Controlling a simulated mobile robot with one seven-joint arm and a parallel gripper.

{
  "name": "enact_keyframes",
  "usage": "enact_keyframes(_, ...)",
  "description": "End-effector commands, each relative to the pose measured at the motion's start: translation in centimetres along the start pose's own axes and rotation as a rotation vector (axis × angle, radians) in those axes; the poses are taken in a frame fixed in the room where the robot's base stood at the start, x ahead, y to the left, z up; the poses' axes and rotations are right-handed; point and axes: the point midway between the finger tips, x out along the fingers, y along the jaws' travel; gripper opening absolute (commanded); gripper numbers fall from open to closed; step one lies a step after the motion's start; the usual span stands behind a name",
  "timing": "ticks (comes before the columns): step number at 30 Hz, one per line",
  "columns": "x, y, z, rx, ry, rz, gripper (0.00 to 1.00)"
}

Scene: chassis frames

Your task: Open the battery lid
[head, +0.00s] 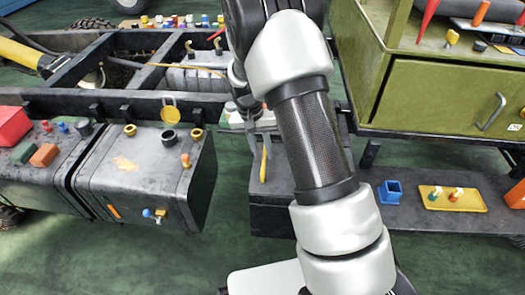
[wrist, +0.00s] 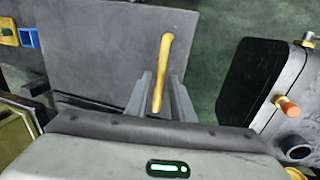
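The battery box is dark grey and stands below my gripper. Its flat grey lid (wrist: 95,55) fills the upper left and middle of the wrist view, and the box front (head: 270,215) shows in the head view. A slim yellow handle (wrist: 162,72) lies over the lid, and it also shows in the head view (head: 264,165). My gripper (wrist: 161,85) is open, with one grey finger on each side of the handle's lower part and gaps visible between. In the head view my gripper (head: 260,150) is partly hidden by my arm. The lid looks shut.
A green cabinet (head: 440,95) is at right. A blue cup (head: 390,192) and yellow tray (head: 452,200) sit on the right shelf.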

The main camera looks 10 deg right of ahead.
Motion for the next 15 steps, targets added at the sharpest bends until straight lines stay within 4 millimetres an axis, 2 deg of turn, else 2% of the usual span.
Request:
enact_keyframes(1, -0.02, 0.00, 0.00, 0.000, 0.000, 0.000, 0.12)
enact_keyframes(3, -0.03, 0.00, -0.01, 0.000, 0.000, 0.000, 0.01)
enact_keyframes(11, -0.11, 0.03, -0.02, 0.000, 0.000, -0.001, 0.00)
enact_keyframes(15, -0.79, 0.32, -0.03, 0.002, 0.001, -0.018, 0.00)
